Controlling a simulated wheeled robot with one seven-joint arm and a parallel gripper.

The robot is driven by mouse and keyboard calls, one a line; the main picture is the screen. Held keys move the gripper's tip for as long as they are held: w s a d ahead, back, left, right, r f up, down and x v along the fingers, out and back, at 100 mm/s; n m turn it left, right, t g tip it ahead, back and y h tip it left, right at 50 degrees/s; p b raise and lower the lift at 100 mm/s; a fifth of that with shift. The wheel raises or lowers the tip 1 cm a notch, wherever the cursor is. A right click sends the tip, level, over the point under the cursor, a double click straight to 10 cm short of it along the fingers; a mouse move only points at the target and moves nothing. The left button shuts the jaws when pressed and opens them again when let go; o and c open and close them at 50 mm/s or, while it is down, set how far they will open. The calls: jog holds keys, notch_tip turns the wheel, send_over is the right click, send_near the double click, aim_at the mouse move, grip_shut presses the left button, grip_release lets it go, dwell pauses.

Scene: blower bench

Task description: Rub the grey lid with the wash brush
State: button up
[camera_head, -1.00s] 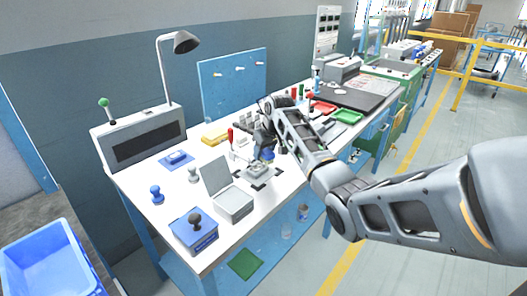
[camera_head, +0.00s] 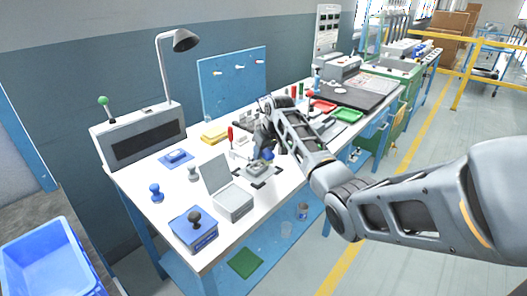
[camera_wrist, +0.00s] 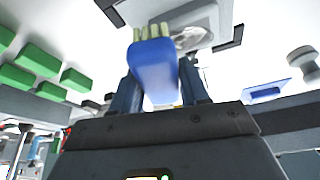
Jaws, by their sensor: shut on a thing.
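My gripper (camera_wrist: 160,92) is shut on the wash brush (camera_wrist: 153,66), which has a blue body and pale bristles. In the head view the brush shows as a small blue spot (camera_head: 268,155) under my gripper (camera_head: 266,146). A grey square part (camera_wrist: 205,15), which I take for the grey lid, lies between black corner marks on the white bench. It also shows in the head view (camera_head: 258,169), just below the brush. The bristles overlap its near edge in the wrist view, beside a shiny round area. I cannot tell whether they touch it.
An open grey box (camera_head: 234,204) with a raised lid stands close to the left. A blue box with a black knob (camera_head: 194,231) is at the front corner. A red-handled tool (camera_head: 230,134) stands behind. Red and green trays (camera_head: 347,115) are at the right.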

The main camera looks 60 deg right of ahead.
jog(key=shift+f, duration=0.6)
